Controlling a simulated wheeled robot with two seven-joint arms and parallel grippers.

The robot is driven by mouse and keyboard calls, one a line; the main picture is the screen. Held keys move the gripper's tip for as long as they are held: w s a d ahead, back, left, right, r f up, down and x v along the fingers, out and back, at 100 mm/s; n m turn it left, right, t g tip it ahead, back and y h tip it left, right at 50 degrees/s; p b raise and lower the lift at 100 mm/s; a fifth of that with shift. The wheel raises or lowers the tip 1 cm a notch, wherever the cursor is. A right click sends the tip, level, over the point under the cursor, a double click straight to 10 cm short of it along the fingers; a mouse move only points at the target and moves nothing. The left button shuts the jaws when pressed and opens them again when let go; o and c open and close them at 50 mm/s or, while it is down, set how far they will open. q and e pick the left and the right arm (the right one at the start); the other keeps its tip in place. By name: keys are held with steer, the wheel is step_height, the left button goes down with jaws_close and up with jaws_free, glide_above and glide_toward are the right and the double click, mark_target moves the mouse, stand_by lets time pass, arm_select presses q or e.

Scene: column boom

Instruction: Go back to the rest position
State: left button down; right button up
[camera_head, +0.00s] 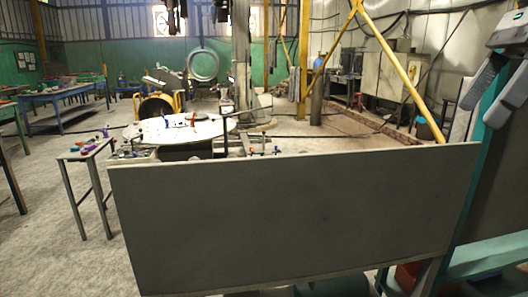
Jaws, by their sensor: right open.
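My right gripper (481,112) shows at the upper right edge of the head view. Its two grey fingers are apart, with nothing between them. It is in front of a teal upright and to the right of a large grey panel (290,215). My left gripper is not in view.
The grey panel fills the lower middle of the view. Behind it are a round white table (185,128) with small items and a column (242,60). A narrow stand (84,152) and a blue table (55,94) are at left. Open floor (50,225) lies at lower left.

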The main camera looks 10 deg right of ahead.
steer(key=w+a+f+m+y, duration=0.2)
steer(key=a+f+m+y, duration=0.3)
steer(key=a, duration=0.4)
steer(key=w+a+f+m+y, duration=0.2)
steer(key=a+f+y, duration=0.5)
steer(key=a, duration=0.3)
steer(key=w+a+f+m+y, duration=0.2)
steer(key=a+f+m+y, duration=0.3)
steer(key=a, duration=0.4)
steer(key=d+f+m+t+h, duration=0.4)
steer(key=f+m+t+h, duration=0.3)
steer(key=f+m, duration=0.55)
steer(key=d+f+m+t+h, duration=0.3)
steer(key=f+m+t+h, duration=0.35)
steer(key=f+m, duration=0.65)
steer(key=s+d+f+m+g+h, duration=0.2)
steer(key=s+f+m, duration=0.2)
steer(key=s+f, duration=0.4)
steer(key=s+d+f+m+g+h, duration=0.3)
steer(key=s+f+m, duration=0.1)
steer(key=s+f, duration=0.3)
steer(key=shift+s+d+f+g, duration=0.3)
steer(key=shift+s+f+g, duration=0.1)
steer(key=shift+f, duration=0.3)
